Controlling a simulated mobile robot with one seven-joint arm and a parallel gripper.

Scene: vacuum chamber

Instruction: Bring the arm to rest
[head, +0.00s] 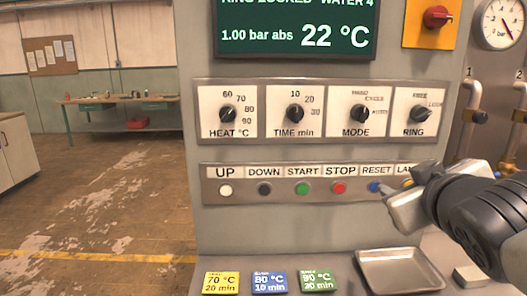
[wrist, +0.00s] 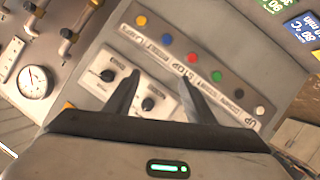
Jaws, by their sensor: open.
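My gripper (head: 392,196) is at the right of the head view, in front of the control panel near the RESET and LAMP end of the button row (head: 303,189). In the wrist view my gripper (wrist: 160,88) shows two dark fingers spread apart with nothing between them. Behind the fingers are the white dial plates and the button row (wrist: 190,58). In the head view the gripper and arm cover part of the panel's lower right, including most of the LAMP label. Whether a fingertip touches the panel cannot be told.
A metal tray (head: 400,270) and yellow, blue and green cards (head: 270,282) lie on the ledge below the panel. A red rotary switch (head: 437,17), a pressure gauge (head: 502,22) and valves are at the right. Open floor (head: 90,200) lies left, with a workbench (head: 120,104) behind.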

